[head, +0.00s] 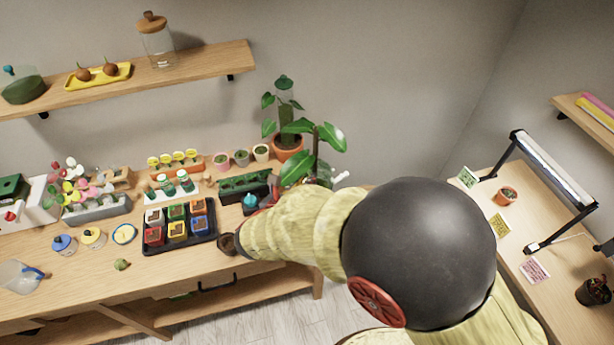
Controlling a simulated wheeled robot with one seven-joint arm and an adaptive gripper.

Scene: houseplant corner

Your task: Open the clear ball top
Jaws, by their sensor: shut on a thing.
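No clear ball top can be made out in the head view. A tall leafy plant (317,150) with a brown stem stands on the bench, its lower part hidden behind my arm. My sleeved forearm reaches across the right end of the bench in front of this plant.
A potted plant (288,142) stands behind. A wooden shelf (190,62) hangs above. The bench front (180,268) has bare room.

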